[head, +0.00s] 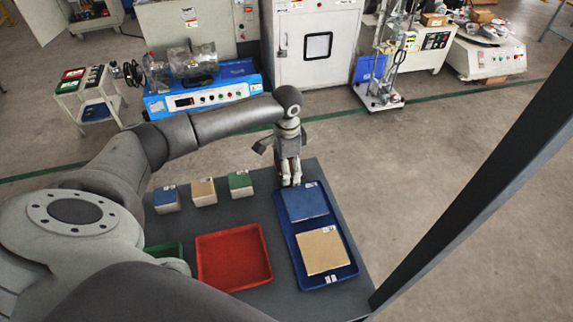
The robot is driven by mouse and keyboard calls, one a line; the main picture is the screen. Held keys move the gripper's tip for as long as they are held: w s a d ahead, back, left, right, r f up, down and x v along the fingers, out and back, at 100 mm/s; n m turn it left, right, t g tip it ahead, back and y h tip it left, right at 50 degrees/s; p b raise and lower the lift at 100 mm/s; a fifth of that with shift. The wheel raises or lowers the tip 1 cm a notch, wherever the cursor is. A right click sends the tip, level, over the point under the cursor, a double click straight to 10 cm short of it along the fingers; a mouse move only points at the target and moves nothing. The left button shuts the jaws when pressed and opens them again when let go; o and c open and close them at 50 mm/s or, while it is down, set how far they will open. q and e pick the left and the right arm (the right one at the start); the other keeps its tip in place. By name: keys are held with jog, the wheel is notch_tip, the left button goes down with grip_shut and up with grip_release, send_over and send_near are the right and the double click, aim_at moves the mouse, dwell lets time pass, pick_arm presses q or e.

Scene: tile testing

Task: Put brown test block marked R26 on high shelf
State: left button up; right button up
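A small tan-brown block (203,192) stands on the dark grey table between a blue block (166,199) and a green block (240,184). A larger flat tan tile (322,252) lies in the front part of a blue tray. The labels are too small to read, so I cannot tell which one is R26. My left gripper (291,181) points down at the table's back edge, just behind the blue tile (305,203). Its fingers look close together, with no block visible between them. My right gripper is not in view. No shelf surface is clearly visible.
The blue tray (349,268) is on the table's right side. A red tray (233,259) and a partly hidden green tray (165,250) are left of it. A dark diagonal post (480,170) crosses the right side. Lab machines stand behind; the floor between is clear.

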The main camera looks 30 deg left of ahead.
pick_arm(q)
jog(key=shift+r, duration=0.15)
notch_tip(320, 180, up, 12)
dwell(0.5)
dwell(0.5)
